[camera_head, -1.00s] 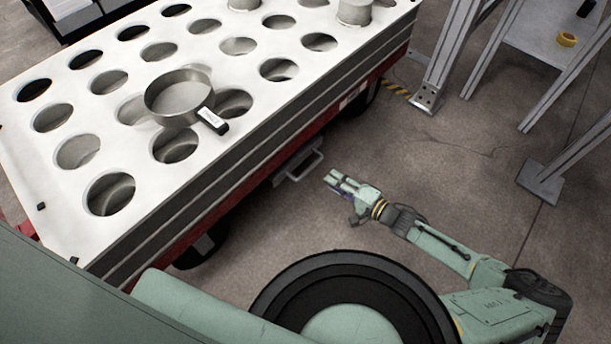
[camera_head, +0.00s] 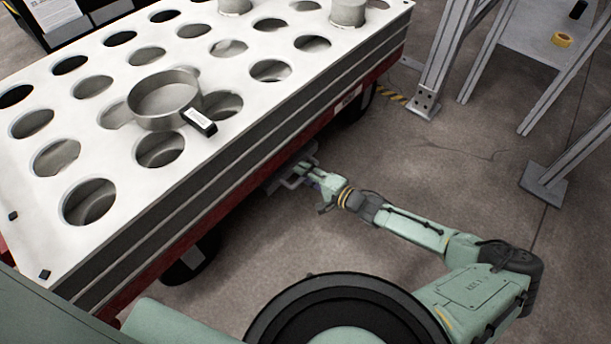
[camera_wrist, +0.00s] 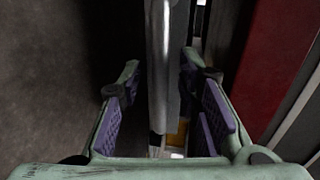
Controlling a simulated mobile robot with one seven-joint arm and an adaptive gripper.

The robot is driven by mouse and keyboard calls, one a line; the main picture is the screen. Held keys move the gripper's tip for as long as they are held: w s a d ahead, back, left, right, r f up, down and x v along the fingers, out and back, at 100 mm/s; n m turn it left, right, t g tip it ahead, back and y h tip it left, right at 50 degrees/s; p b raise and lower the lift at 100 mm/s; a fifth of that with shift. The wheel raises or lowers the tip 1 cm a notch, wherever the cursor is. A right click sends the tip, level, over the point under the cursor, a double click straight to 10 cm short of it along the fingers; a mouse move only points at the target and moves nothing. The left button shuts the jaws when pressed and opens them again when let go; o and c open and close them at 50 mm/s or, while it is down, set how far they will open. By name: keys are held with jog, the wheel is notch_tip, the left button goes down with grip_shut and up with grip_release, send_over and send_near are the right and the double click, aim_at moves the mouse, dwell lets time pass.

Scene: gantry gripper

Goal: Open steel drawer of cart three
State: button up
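The cart (camera_head: 262,139) is a long red-framed cart with a white top full of round holes. Its steel drawer sits under the near long side, and the drawer's bar handle (camera_head: 292,181) sticks out there. In the wrist view the handle (camera_wrist: 161,70) is a grey bar running between my two purple-padded fingers. My gripper (camera_head: 305,172) is at the handle, and in the wrist view my gripper (camera_wrist: 160,105) is open, with a gap on both sides of the bar. The drawer's body is mostly hidden under the cart's edge.
A metal ring with a black tag (camera_head: 165,100) stands on the cart top. A cart wheel (camera_head: 190,262) is below the near side. Metal frame legs (camera_head: 425,100) stand at the right. The floor between is clear.

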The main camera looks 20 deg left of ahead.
jog(key=shift+c, duration=0.5)
grip_shut()
dwell(0.3)
